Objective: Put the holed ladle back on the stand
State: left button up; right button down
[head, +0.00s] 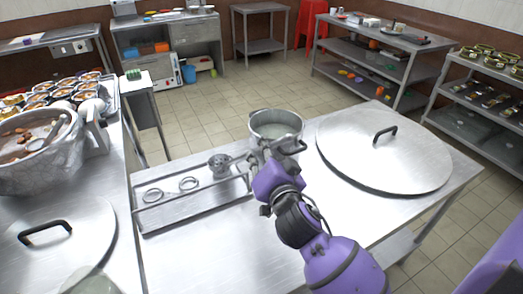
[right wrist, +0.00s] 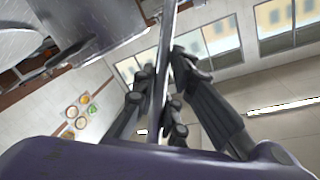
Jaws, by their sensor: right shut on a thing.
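My right gripper (head: 262,158) is at the near side of a steel pot, partly hidden by my own purple wrist. In the right wrist view its fingers (right wrist: 160,100) are closed on a thin metal handle (right wrist: 167,45). A round, spotted ladle head (head: 220,161), which looks like the holed ladle, shows left of the gripper above the right end of the stand. The join between head and handle is not clear. My left gripper is not in view.
The steel pot (head: 277,127) stands just beyond the gripper. A large round lid (head: 370,155) lies to its right. At the left are a big pot of food (head: 35,165) and another lid (head: 60,240). The table front (head: 220,250) is clear.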

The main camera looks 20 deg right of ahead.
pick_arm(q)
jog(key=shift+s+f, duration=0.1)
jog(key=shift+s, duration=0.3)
pick_arm(e)
jog(key=shift+f, duration=0.1)
jog(key=c, duration=1.7)
grip_release()
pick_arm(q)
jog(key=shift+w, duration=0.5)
pick_arm(e)
jog(key=shift+f, duration=0.1)
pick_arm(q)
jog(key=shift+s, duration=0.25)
pick_arm(e)
jog(key=s, duration=0.4)
jog(key=s+a, duration=0.1)
jog(key=s, duration=0.3)
jog(key=s+r, duration=0.1)
jog(key=s, duration=0.2)
jog(key=shift+s+a, duration=0.4)
